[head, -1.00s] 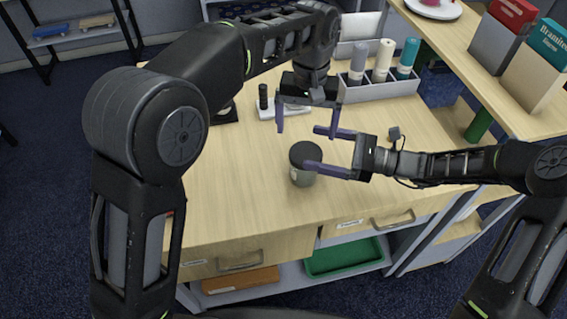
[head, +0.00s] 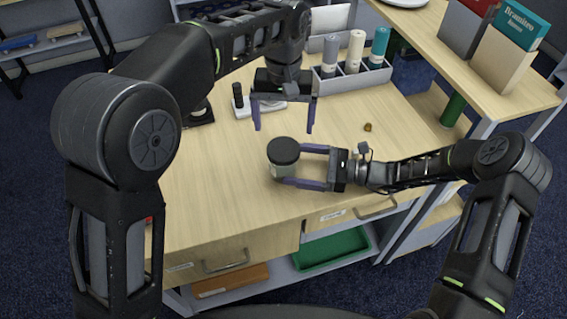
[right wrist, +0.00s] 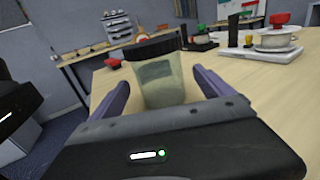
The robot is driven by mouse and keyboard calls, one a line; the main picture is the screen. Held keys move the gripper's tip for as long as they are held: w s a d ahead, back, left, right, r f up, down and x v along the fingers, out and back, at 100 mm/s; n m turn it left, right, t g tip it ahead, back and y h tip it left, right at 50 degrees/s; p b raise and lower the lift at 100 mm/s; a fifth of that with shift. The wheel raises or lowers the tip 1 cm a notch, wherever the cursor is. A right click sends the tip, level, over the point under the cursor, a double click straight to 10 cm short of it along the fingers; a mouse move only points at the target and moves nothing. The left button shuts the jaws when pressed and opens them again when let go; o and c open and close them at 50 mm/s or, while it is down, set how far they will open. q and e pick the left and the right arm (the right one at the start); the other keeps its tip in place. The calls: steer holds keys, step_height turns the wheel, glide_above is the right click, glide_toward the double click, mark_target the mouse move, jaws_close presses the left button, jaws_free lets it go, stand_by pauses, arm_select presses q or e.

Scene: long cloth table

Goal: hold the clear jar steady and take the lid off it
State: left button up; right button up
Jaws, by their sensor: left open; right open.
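The clear jar (head: 287,172) with a black lid (head: 283,151) stands upright on the wooden table. In the right wrist view the jar (right wrist: 162,84) and its dark lid (right wrist: 152,48) are between the fingers. My right gripper (head: 302,166) is open, with one finger on each side of the jar; I cannot tell if either finger touches it. My left gripper (head: 284,127) is open and empty, pointing down above and behind the lid.
A grey organizer (head: 350,78) with several rolls stands at the back. A small brown object (head: 367,127) lies to the right. Books (head: 510,45) stand on the side shelf. The tabletop left of the jar is clear. Drawers (head: 225,262) are below the front edge.

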steer(key=a, duration=0.5)
steer(key=w+a, duration=0.1)
steer(key=a, duration=0.1)
steer(key=shift+w+a+r, duration=0.1)
steer(key=shift+a+r, duration=0.05)
steer(key=shift+r, duration=0.05)
steer(key=shift+c, duration=0.4)
jaws_close()
stand_by(0.4)
